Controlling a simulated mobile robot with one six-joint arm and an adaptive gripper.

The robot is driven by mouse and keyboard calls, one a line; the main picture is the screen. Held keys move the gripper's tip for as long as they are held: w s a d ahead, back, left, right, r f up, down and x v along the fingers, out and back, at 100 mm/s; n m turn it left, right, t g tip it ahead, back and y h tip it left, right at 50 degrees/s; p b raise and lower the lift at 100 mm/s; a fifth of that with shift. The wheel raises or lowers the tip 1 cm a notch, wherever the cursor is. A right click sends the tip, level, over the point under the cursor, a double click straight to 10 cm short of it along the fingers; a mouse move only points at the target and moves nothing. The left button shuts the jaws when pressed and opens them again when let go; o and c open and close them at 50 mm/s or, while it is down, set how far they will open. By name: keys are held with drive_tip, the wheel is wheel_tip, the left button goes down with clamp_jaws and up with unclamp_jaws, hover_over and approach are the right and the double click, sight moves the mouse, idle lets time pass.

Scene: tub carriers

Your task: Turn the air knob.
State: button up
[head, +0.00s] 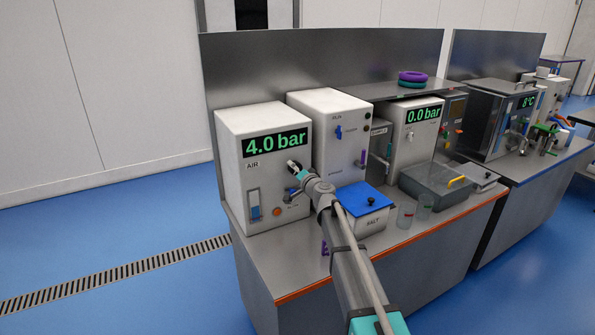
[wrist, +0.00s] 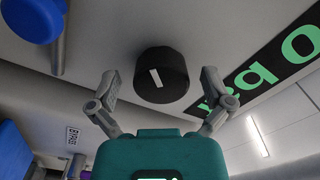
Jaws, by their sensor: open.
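The air unit (head: 236,190) is a pale box at the left end of the bench, marked AIR, with a green display (head: 275,143) reading 4.0 bar. In the wrist view the air knob (wrist: 161,75) is a short black cylinder with a white line on its face, slightly tilted. My gripper (wrist: 160,88) is open, with one finger on each side of the knob's near end. I see gaps between the fingers and the knob. In the head view my gripper (head: 297,169) is at the unit's front, right below the display, and mostly covers the knob.
Below the knob are a blue-and-white slider (head: 254,205) and an orange button (head: 277,211). A blue-lidded salt tub (head: 364,195) stands close to the right of my arm. Clear beakers (head: 406,214) stand farther right. A second pale box (head: 333,110) adjoins the air unit.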

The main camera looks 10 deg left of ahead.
drive_tip(key=v, duration=1.2)
drive_tip(key=shift+w, duration=0.1)
drive_tip(key=s+d+f+n+g+h+p, duration=0.1)
drive_tip(key=s+d+f+n+g, duration=0.2)
drive_tip(key=s+f+g, duration=0.35)
drive_tip(key=s+d+f+n+g+h+p, duration=0.2)
drive_tip(key=s+d+f+n+g, duration=0.15)
drive_tip(key=s, duration=0.65)
drive_tip(key=s+d+f+m+g+h, duration=0.1)
drive_tip(key=s+d+f+g+h, duration=0.1)
drive_tip(key=s+d, duration=0.5)
drive_tip(key=s+d+f+m+g+h+p, duration=0.1)
drive_tip(key=s+d+f+g+h, duration=0.1)
drive_tip(key=s+d+h, duration=0.3)
drive_tip(key=s+d+g, duration=0.1)
drive_tip(key=s+d, duration=0.1)
drive_tip(key=d, duration=0.1)
drive_tip(key=shift+s, duration=0.2)
drive_tip(key=shift+f, duration=0.15)
drive_tip(key=shift+c, duration=0.3)
idle(2.4)
